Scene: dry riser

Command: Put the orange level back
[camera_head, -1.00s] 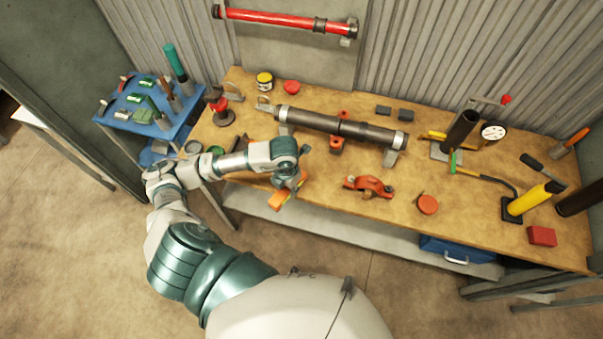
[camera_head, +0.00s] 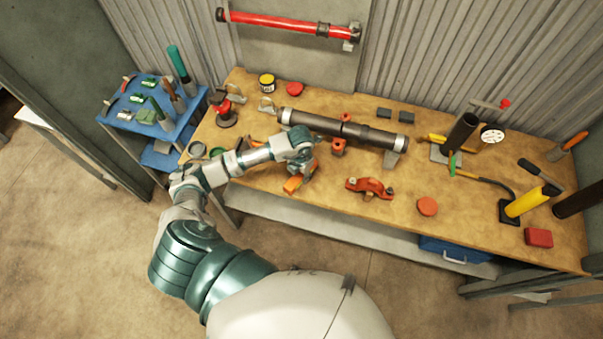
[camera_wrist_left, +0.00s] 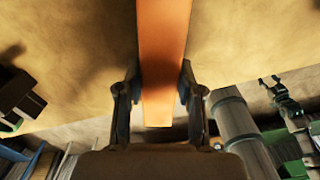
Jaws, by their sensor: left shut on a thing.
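The orange level (camera_head: 293,186) is held in my left gripper (camera_head: 302,168), over the front part of the workbench, left of the middle. In the left wrist view the level (camera_wrist_left: 163,50) runs lengthwise between the two fingers of the gripper (camera_wrist_left: 160,88), which are shut on its sides. My gripper and wrist cover part of the level in the head view. I cannot tell whether the level touches the bench top. My right gripper is not in view.
On the workbench (camera_head: 270,208), a dark pipe (camera_head: 345,127) lies behind my gripper. A red-orange clamp-like tool (camera_head: 370,187) and a round red piece (camera_head: 427,206) are to the right. A blue cart (camera_head: 150,128) with tools stands left. Bare bench lies between gripper and clamp.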

